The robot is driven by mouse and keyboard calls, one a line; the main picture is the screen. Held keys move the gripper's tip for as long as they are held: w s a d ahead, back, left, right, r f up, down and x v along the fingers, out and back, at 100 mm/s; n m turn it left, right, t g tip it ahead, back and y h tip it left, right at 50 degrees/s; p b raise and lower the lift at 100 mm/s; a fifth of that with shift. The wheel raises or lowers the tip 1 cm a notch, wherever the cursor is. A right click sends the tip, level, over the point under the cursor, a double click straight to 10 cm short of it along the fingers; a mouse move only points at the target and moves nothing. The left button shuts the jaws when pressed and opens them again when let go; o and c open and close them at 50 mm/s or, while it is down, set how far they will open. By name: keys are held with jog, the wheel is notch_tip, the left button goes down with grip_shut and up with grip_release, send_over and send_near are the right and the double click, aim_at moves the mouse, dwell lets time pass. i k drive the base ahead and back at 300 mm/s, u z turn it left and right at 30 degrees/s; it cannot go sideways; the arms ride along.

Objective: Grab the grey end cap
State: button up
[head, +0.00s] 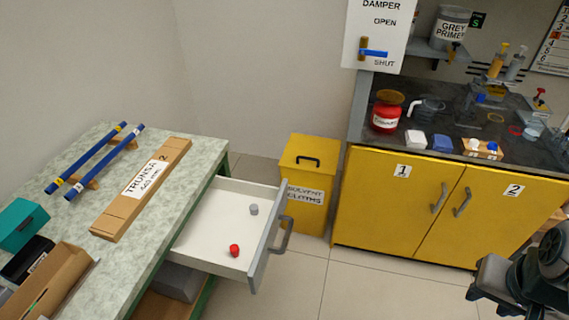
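The grey end cap (254,209) is a small grey piece inside the open white drawer (205,225), towards its far right side. A red end cap (235,250) lies in the same drawer, nearer its front right corner. My gripper (482,283) is at the lower right edge of the view, far to the right of the drawer and apart from both caps. It is dark and partly overlapped by my arm. Whether its fingers are open or shut does not show clearly.
The drawer's grey front and handle (284,236) stick out over the floor. A yellow solvent cloths bin (305,185) stands behind it. The bench (125,240) holds blue rods and a long cardboard box (143,188). Yellow cabinets (440,208) line the back right. Tiled floor (370,285) is clear between.

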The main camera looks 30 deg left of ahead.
aim_at(254, 207)
jog(key=u, duration=0.7)
jog(key=i, duration=1)
jog(key=u, duration=1.45)
jog(key=i, duration=0.4)
jog(key=u, duration=0.25)
